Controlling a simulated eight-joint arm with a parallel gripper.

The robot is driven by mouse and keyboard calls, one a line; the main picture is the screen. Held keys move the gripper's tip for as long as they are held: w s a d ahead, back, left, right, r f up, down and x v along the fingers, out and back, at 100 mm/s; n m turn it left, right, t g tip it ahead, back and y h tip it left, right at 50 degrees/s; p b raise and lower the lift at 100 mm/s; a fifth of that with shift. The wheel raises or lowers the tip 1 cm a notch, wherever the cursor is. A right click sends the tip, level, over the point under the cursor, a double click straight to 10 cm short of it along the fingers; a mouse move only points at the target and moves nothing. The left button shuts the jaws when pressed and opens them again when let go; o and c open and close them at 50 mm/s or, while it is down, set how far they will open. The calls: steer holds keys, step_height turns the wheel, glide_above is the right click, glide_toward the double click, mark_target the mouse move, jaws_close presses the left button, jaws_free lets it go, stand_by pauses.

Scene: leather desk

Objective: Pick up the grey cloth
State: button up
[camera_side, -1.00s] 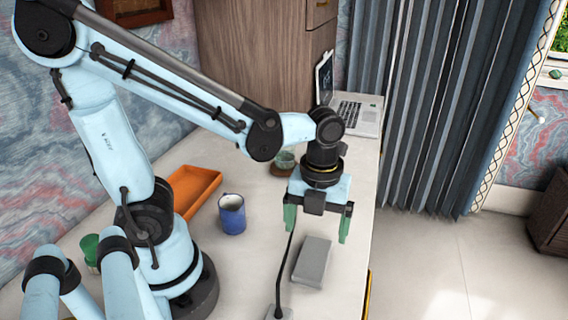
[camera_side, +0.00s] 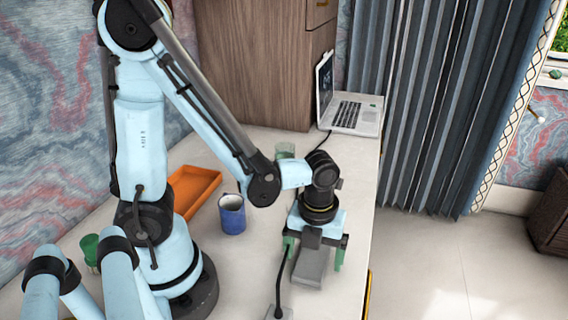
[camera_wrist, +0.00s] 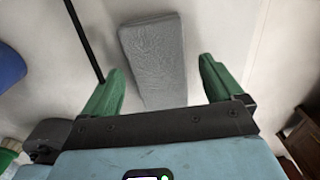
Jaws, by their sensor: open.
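The grey cloth (camera_side: 312,266) is a folded rectangular block lying on the pale desk top. In the wrist view the cloth (camera_wrist: 153,58) lies ahead of and partly between the green fingers, with its near end close to the gripper's dark crossbar. My gripper (camera_side: 315,256) is low over the cloth, with one finger on each side of it. In the wrist view my gripper (camera_wrist: 160,85) is open, and a gap shows between the cloth and the right finger. The gripper hides part of the cloth in the side view.
A thin black stand or cable (camera_side: 282,272) rises just left of the cloth. A blue mug (camera_side: 232,218) and an orange tray (camera_side: 194,188) stand further left. A laptop (camera_side: 352,112) is at the back, with a green cup (camera_side: 285,151) nearer. The desk's right edge is close.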

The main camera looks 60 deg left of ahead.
mark_target(313, 256)
steer(key=shift+f, duration=0.15)
steer(key=shift+c, duration=0.2)
steer(key=c, duration=1.2)
steer(key=shift+r, duration=0.9)
step_height(313, 256, up, 2)
steer(key=shift+r, duration=0.2)
steer(key=s+d+r, duration=0.7)
steer(key=s+d, duration=0.1)
steer(key=shift+d, duration=0.3)
